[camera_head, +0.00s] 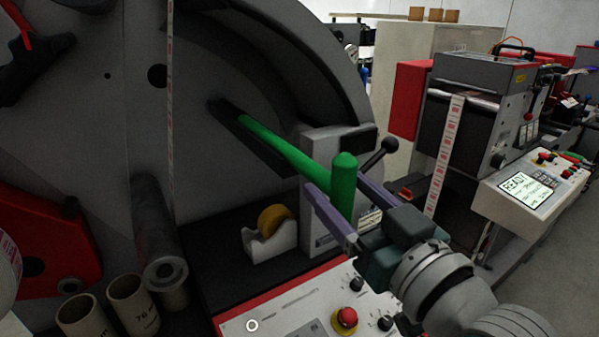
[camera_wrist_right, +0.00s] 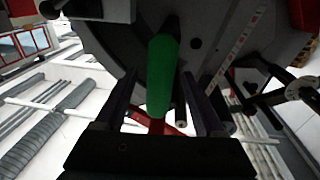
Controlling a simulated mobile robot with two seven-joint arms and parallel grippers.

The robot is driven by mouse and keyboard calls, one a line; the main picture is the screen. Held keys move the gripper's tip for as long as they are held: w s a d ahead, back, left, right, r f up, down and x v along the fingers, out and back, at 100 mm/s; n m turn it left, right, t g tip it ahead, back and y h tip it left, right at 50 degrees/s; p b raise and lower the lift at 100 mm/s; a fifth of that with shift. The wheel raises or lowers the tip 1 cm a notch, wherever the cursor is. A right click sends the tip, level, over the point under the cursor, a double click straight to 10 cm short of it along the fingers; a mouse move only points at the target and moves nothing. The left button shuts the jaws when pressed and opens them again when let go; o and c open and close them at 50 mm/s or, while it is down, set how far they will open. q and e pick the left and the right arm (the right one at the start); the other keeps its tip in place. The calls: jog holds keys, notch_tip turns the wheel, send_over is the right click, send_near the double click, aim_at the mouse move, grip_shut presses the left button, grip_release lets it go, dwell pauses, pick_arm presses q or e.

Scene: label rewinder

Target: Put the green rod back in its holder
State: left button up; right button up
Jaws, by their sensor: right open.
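The green rod (camera_head: 285,153) slants out of a dark slot in the big grey disc of the machine. An upright green piece with a rounded top (camera_head: 344,180) stands at its near end; I cannot tell whether the two are joined. My right gripper (camera_head: 338,192) has its two purple fingers spread on either side of the upright green piece. In the right wrist view a thick green length (camera_wrist_right: 162,75) lies between the two dark fingers, with a gap on each side. My left gripper is not in view.
A tape dispenser (camera_head: 268,235) and a control panel with a red button (camera_head: 346,318) lie below the rod. A black ball-ended lever (camera_head: 388,146) is close to my right gripper. Cardboard cores (camera_head: 132,303) stand at lower left. A label printer (camera_head: 480,100) stands at right.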

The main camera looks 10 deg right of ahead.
jog(key=s+d+f+g+h+b, duration=0.1)
jog(key=s+d+f+g, duration=0.15)
jog(key=s+g, duration=0.45)
jog(key=s+d+f+g+h, duration=0.1)
jog(key=s+f+g+h, duration=0.15)
jog(key=s, duration=0.75)
jog(key=s+d+f+g+h+b, duration=0.15)
jog(key=s+f+g, duration=0.3)
jog(key=s, duration=0.45)
notch_tip(320, 180, up, 25)
jog(key=p, duration=2.5)
jog(key=shift+d+m+y, duration=0.2)
jog(key=shift+m+y, duration=0.2)
jog(key=shift+s, duration=0.1)
